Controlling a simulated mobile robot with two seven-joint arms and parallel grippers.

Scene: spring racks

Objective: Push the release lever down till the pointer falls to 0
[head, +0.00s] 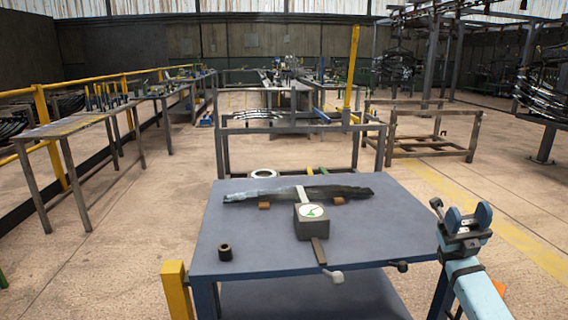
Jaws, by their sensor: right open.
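A dark box with a white round dial (312,211) stands on the blue-grey table (260,235). The dial has a green patch; its pointer is too small to read. A dark bar (319,251) runs from the box to the front edge, where a lever with a pale knob (335,277) sticks out. A dark knob (400,266) sits at the edge further right. I cannot tell for sure which is the release lever. My right gripper (468,217) is open and empty, right of the table and apart from both knobs. My left gripper is out of view.
A dark leaf spring (240,195) lies on small wooden blocks behind the box, under a pale strap. A black ring (225,252) sits at the table's front left. A yellow post (176,290) stands at the left corner.

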